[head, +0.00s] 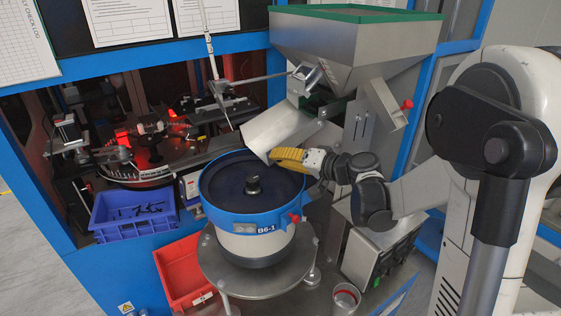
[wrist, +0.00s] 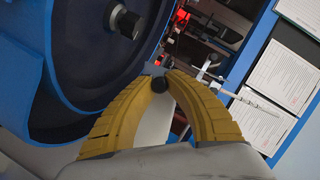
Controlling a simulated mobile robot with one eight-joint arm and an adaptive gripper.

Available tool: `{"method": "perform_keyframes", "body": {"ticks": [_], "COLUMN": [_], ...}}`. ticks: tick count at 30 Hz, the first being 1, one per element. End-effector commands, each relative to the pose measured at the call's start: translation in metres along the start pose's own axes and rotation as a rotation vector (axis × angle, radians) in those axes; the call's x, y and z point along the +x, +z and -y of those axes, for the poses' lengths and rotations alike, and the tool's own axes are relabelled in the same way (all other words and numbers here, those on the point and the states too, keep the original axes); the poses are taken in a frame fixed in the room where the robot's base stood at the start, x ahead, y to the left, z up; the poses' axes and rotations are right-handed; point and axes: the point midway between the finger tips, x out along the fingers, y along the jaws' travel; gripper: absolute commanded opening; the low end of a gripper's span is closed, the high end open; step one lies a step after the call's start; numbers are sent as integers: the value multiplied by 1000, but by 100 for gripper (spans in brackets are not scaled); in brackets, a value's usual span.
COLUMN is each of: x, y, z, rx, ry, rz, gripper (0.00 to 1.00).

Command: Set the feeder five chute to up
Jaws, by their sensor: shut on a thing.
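The pale metal chute (head: 272,128) slopes down from under the hopper. Its lower end is over the rim of the blue bowl feeder (head: 225,196), which is labelled B6-1. My gripper (head: 275,156) has yellow fingers and reaches in from the right to the chute's lower end. In the wrist view, my gripper (wrist: 161,78) is shut, with the fingertips around a small dark round knob (wrist: 160,84). A pale surface (wrist: 154,120), likely the chute, shows between the fingers. The fingers hide part of the chute's lip.
The steel hopper (head: 350,45) with a green rim stands above. A blue bin (head: 134,224) and a red bin (head: 183,277) are at the left. The feeder stands on a round metal table (head: 226,272). A rotating disc station (head: 140,160) lies behind.

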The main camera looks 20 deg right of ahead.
Motion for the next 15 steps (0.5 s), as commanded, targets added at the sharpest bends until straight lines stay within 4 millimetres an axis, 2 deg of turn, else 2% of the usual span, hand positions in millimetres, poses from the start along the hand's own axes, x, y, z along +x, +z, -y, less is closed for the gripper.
{"method": "perform_keyframes", "body": {"ticks": [8, 15], "x": [-10, -22], "y": [-23, -52], "z": [37, 67], "rx": [206, 416], "ry": [-87, -174], "rz": [-1, 0], "gripper": [0, 0]}}
